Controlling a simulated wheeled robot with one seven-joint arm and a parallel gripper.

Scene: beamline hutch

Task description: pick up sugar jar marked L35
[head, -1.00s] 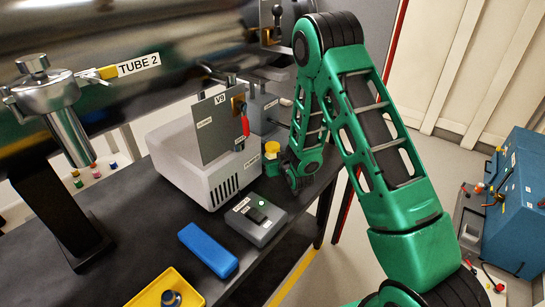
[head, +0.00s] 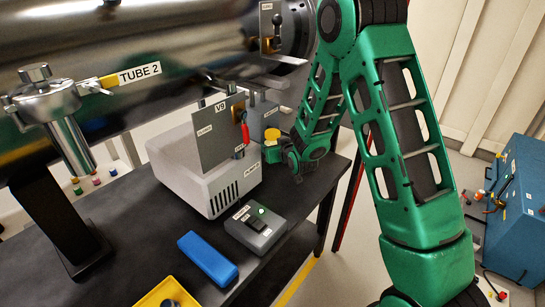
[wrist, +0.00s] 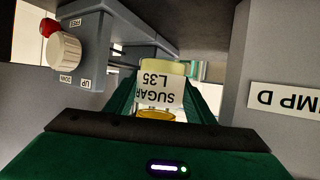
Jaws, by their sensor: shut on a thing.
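The sugar jar (wrist: 160,93) shows in the wrist view with its label "SUGAR L35" upside down. It is a pale jar with a yellow lid. In the head view the jar (head: 271,153) is small, with its yellow lid on top, beside the white pump box. My gripper (wrist: 160,100) is shut on the jar, with a green finger on either side of it. In the head view my gripper (head: 280,153) is at the jar, partly hidden by its own wrist. I cannot tell whether the jar touches the table.
The white pump box (head: 205,175) with the V9 panel (head: 218,132) stands close left of the jar. A grey switch box (head: 256,228), a blue block (head: 208,258) and a yellow tray (head: 165,290) lie nearer. In the wrist view a grey control box (wrist: 78,48) is close by.

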